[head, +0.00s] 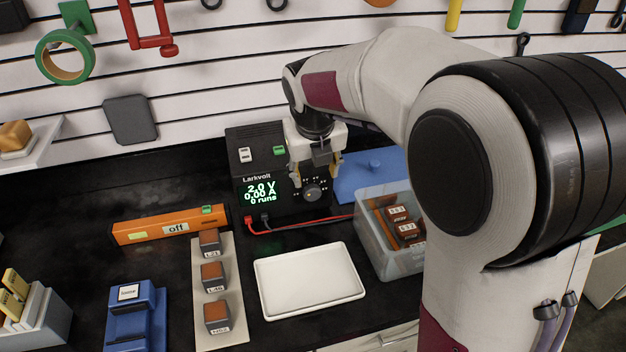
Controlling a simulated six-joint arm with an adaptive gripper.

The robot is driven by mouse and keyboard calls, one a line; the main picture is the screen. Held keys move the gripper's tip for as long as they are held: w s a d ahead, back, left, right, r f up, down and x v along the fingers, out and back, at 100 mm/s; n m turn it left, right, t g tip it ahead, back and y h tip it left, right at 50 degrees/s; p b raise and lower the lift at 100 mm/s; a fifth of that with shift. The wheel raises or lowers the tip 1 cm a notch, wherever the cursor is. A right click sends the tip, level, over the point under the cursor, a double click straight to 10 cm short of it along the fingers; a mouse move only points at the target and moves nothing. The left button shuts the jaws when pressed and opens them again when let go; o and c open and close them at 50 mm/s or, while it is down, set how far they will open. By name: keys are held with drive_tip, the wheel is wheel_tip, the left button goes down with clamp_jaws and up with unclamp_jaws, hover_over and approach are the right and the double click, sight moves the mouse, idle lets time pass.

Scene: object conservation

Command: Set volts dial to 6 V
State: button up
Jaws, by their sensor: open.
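The Larkvolt power supply (256,206) is a black box standing at the back of the bench. Its green display reads 2.0 V, 0.00 A and 0 runs. A round grey dial (313,192) sits on its front, right of the display, with small marks around it. My gripper (316,180) is open and points down in front of the dial, its fingers either side of it. I cannot tell whether the fingers touch the dial. The gripper hides the upper right of the supply's front.
Red and black leads run right from the supply to a clear bin (385,262) with labelled blocks. A white tray (309,281) lies in front. An orange bar marked "off" (168,226), a strip with blocks (228,331) and a blue fixture (136,318) stand left.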

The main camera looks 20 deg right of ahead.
sight(313, 194)
drive_tip(key=f+m, duration=0.1)
drive_tip(key=m, duration=1.1)
drive_tip(key=w+f+m, duration=0.1)
drive_tip(key=m, duration=1.1)
drive_tip(key=f+m, duration=0.1)
drive_tip(key=m, duration=1.1)
drive_tip(key=shift+w+d+f+y, duration=0.1)
drive_tip(key=shift+w+d+y, duration=0.1)
drive_tip(key=shift+w+y, duration=0.15)
drive_tip(key=shift+x, duration=3.9)
